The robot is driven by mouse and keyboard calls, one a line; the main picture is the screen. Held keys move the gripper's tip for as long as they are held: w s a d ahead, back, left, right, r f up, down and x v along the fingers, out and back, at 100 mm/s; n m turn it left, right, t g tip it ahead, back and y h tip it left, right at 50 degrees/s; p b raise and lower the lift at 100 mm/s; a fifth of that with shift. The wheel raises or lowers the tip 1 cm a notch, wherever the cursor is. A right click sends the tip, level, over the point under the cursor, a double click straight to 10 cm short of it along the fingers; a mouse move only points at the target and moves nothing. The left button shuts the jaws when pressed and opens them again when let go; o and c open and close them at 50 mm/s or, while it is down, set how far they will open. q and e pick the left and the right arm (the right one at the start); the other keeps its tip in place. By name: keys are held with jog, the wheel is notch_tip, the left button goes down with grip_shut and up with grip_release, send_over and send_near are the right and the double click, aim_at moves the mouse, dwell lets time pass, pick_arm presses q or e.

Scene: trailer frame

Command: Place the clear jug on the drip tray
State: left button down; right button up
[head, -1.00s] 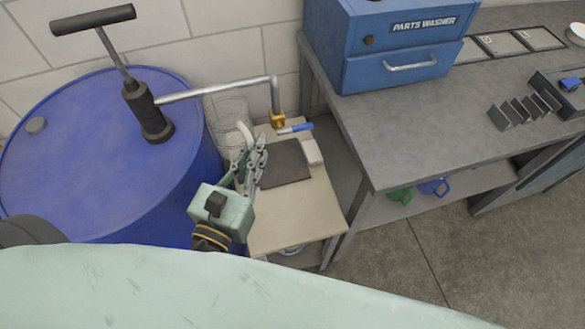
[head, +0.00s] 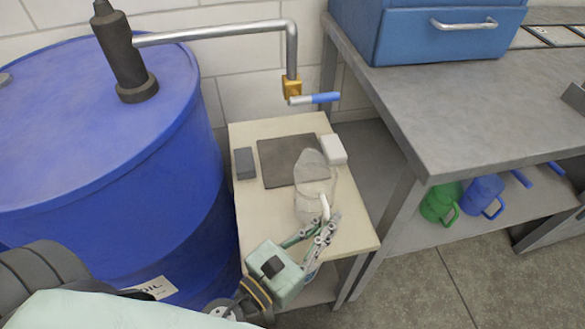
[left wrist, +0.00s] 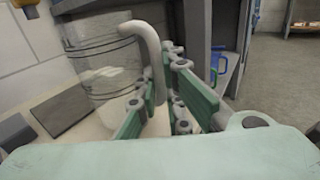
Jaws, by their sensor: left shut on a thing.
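The clear jug (head: 311,188) is upright, its pale handle towards me. My left gripper (head: 318,232) is shut on that handle, at the front right of the small beige stand. The drip tray (head: 275,170) is the dark square plate on the stand. In the head view the jug overlaps its front right corner; I cannot tell whether its base touches anything. In the left wrist view the ribbed jug (left wrist: 103,55) stands right of the dark tray (left wrist: 60,110), with the gripper (left wrist: 155,105) around the handle. My right gripper is not in view.
A pipe with a brass tap and blue lever (head: 314,99) reaches over the stand's back. A grey block (head: 244,163) and a white block (head: 333,149) flank the tray. The blue drum (head: 110,170) is left, the grey bench (head: 450,115) right.

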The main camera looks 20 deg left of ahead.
aim_at(304, 173)
pick_arm(q)
jog(key=w+a, duration=0.1)
jog(key=w, duration=0.1)
jog(key=w+a+p, duration=0.1)
jog(key=w+a, duration=0.2)
jog(key=shift+w+r+p, duration=0.1)
jog(key=shift+w+p, duration=0.25)
jog(key=w+a, duration=0.4)
jog(key=w, duration=0.1)
jog(key=shift+w+f, duration=0.15)
jog(key=shift+f, duration=0.05)
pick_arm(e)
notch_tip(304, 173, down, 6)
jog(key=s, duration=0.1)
pick_arm(q)
jog(key=shift+w+a, duration=0.4)
jog(key=shift+w, duration=0.05)
jog(key=w+a, duration=0.2)
jog(key=shift+w, duration=0.35)
jog(key=shift+s+f+b, duration=0.1)
jog(key=shift+f+b, duration=0.6)
jog(key=shift+b, duration=0.1)
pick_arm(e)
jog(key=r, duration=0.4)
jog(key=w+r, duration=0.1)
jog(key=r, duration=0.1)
